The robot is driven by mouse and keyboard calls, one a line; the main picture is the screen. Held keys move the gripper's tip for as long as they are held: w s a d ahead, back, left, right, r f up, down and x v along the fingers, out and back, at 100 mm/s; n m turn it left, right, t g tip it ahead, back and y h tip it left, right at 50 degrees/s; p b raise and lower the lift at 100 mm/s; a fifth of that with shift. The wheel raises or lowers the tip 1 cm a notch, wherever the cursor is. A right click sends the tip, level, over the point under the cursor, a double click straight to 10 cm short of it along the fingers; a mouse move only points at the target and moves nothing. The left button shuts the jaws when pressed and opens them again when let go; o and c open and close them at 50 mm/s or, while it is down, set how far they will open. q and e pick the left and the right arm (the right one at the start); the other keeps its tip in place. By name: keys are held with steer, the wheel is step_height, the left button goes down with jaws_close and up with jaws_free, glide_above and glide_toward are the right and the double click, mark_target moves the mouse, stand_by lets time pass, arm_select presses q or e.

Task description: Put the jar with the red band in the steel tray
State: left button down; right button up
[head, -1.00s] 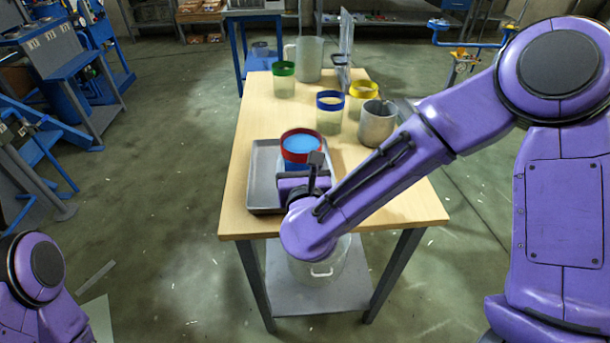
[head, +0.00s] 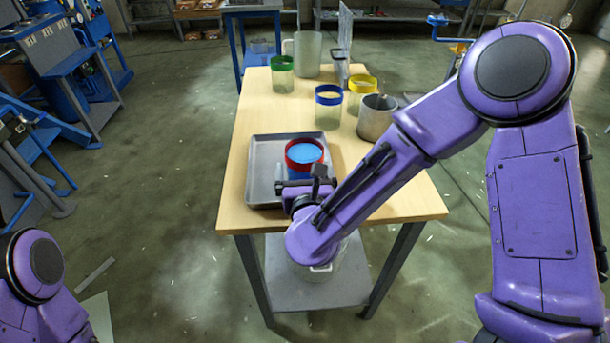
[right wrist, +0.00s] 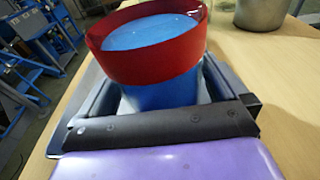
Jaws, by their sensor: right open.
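The jar with the red band (head: 304,153) has blue contents and stands upright inside the steel tray (head: 260,170), towards its right side. The jar also shows large in the right wrist view (right wrist: 155,50), with its base partly hidden by my gripper. My right gripper (head: 303,178) is low over the tray's near right part, at the jar. Its jaws are open, with a finger on either side of the jar (right wrist: 163,88). My left gripper is out of view; only a left arm link shows at the lower left.
Behind the tray stand a green-banded jar (head: 282,74), a blue-banded jar (head: 329,108), a yellow-banded jar (head: 361,91), a metal beaker (head: 376,118) and a large pitcher (head: 307,55). The wooden table's (head: 240,222) front left edge is close to the tray.

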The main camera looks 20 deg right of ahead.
steer(key=v, duration=0.4)
steer(key=shift+s+a+b, duration=0.15)
steer(key=shift+s+b, duration=0.2)
steer(key=s+r+p, duration=0.1)
steer(key=p, duration=0.1)
steer(key=s+r+p, duration=0.1)
steer(key=s+p, duration=0.1)
steer(key=shift+a, duration=0.4)
steer(key=s+p, duration=0.2)
steer(key=s+a+p, duration=0.1)
steer(key=s, duration=0.1)
steer(key=shift+f+p, duration=0.3)
steer(key=shift+p, duration=0.05)
steer(key=shift+w, duration=0.1)
